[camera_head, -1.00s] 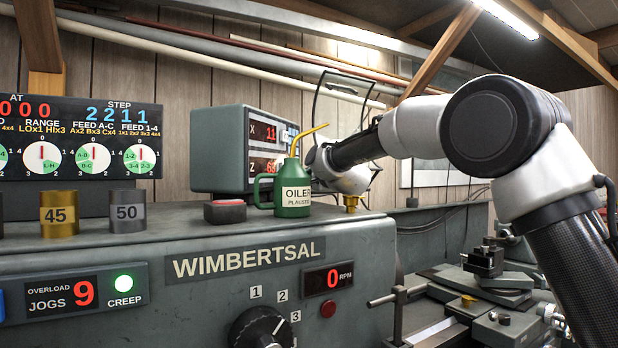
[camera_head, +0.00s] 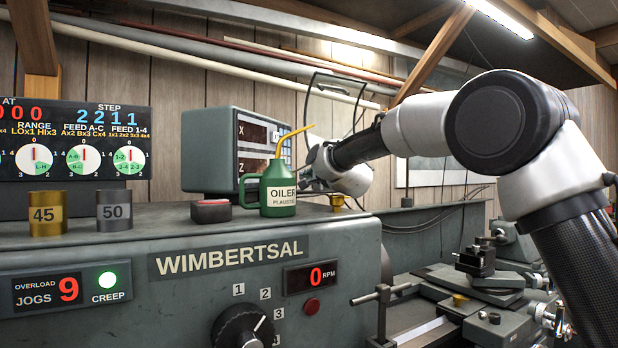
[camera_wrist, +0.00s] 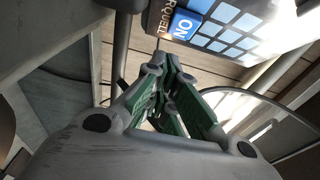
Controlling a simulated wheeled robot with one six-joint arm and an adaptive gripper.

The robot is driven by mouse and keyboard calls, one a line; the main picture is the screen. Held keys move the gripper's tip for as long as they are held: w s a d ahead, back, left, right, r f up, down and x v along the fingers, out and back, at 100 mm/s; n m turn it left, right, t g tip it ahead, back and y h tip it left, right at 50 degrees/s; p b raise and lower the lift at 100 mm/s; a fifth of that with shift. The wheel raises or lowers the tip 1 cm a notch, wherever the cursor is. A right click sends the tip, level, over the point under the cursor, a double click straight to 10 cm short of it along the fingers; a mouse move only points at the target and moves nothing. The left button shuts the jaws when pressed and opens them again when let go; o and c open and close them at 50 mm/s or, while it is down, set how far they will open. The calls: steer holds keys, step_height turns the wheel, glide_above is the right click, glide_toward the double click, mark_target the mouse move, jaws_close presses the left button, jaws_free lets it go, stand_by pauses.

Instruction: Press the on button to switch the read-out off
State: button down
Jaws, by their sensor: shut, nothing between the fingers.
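The read-out (camera_head: 208,150) is a grey box on top of the lathe's headstock. Its X and Z windows are dark, with no lit digits to be seen. The blue ON button (camera_wrist: 183,25) shows in the wrist view at the corner of a keypad of pale blue keys. My gripper (camera_wrist: 170,62) is shut and empty, its tips close to the ON button; I cannot tell if they touch it. In the head view my gripper (camera_head: 307,174) is at the read-out's right side, partly hidden behind the oiler.
A green oiler (camera_head: 277,190) with a yellow spout stands right in front of the read-out. A red-topped block (camera_head: 211,211), a brass 45 weight (camera_head: 47,214) and a grey 50 weight (camera_head: 114,211) stand to the left. A thin dark frame (camera_head: 340,90) rises behind my gripper.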

steer(key=v, duration=0.9)
stand_by(0.6)
